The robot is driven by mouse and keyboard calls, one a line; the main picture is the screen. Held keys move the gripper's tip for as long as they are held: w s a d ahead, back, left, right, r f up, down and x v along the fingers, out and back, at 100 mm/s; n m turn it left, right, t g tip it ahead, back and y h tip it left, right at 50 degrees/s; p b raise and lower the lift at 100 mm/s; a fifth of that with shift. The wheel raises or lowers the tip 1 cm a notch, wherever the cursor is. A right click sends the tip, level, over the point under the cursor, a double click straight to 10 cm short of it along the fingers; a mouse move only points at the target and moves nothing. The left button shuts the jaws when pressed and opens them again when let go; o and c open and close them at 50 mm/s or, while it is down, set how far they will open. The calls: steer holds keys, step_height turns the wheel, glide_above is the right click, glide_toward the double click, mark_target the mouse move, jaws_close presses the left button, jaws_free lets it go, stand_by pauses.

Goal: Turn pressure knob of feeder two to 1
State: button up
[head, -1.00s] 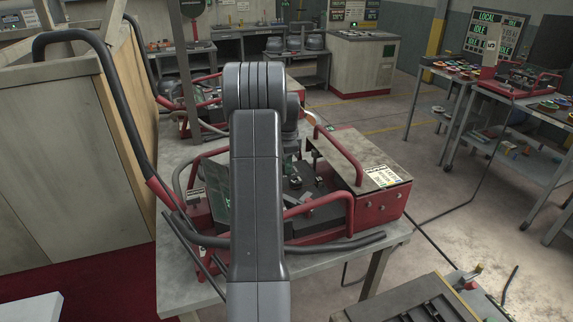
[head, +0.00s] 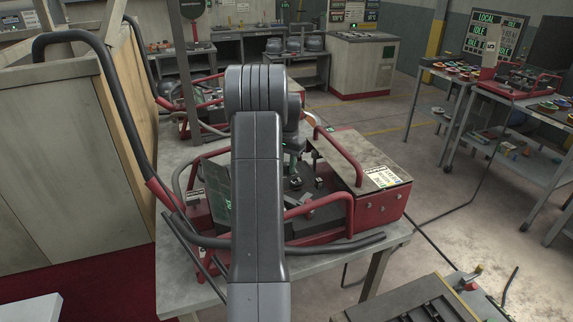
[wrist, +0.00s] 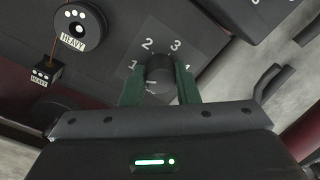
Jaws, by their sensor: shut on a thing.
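The red-framed feeder (head: 380,205) stands on the grey table ahead; I cannot read which feeder number it carries. In the wrist view its dark round knob (wrist: 160,68) sits on a grey plate with numerals 1 to 4 around it, 1 at the left and 4 at the right. My gripper (wrist: 160,86) has its two green fingers on either side of the knob and is shut on it. A small pale mark shows near the knob's lower side, but I cannot tell which numeral the knob points to. In the head view my arm hides part of the feeder.
A weight marked HEAVY (wrist: 78,28) and a small dark block also marked HEAVY (wrist: 46,73) lie left of the knob. Red tube rails (head: 338,155) flank the feeder. A black hose (head: 340,243) crosses the table's front.

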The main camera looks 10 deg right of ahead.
steer(key=shift+n, duration=0.4)
steer(key=o, duration=1)
steer(key=r+b, duration=0.1)
steer(key=r, duration=0.6)
steer(key=r+b, duration=0.1)
steer(key=r, duration=0.6)
steer(key=shift+s+d, duration=0.15)
steer(key=shift+d, duration=0.05)
steer(key=shift+f, duration=0.1)
steer(key=f+p, duration=0.1)
steer(key=f, duration=0.6)
steer(key=f+p, duration=0.1)
steer(key=f, duration=0.6)
steer(key=shift+a, duration=0.2)
